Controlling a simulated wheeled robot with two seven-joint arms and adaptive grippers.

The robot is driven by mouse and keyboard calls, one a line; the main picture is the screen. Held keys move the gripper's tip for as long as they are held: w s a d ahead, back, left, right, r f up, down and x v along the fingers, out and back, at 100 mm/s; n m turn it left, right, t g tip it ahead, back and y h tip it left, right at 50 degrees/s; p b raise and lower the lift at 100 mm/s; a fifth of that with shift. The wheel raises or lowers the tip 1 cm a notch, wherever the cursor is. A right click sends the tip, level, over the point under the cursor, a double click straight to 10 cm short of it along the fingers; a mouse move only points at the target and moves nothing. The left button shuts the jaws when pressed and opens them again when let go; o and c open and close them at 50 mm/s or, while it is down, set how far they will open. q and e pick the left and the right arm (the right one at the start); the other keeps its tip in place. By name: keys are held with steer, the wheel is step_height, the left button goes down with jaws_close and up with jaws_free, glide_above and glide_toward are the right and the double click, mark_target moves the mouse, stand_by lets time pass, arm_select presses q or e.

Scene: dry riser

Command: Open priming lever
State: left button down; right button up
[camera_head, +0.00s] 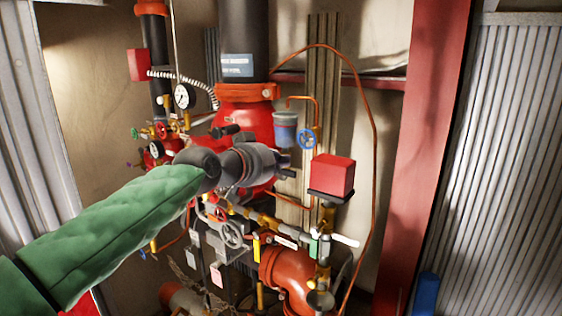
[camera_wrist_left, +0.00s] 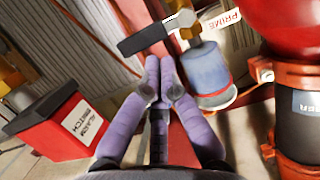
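The lever (camera_wrist_left: 143,40) shows in the left wrist view as a dark grey bar at the top, by a pale metal valve fitting (camera_wrist_left: 182,18). A tag reading PRIME (camera_wrist_left: 220,20) is beside it. My left gripper (camera_head: 286,164) is in front of the red pipework in the head view, pointing right. In the left wrist view its fingertips (camera_wrist_left: 159,68) are together, just below the bar, with nothing seen between them. I cannot tell whether they touch the bar. I cannot make out the lever surely in the head view. My right gripper is not in view.
A thin copper pipe (camera_head: 371,130) loops right of these. Gauges and valves crowd the left.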

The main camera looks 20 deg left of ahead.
mark_target(289, 173)
arm_select(q)
steer(key=shift+d+f+m+b, duration=0.2)
steer(key=shift+m+b, duration=0.1)
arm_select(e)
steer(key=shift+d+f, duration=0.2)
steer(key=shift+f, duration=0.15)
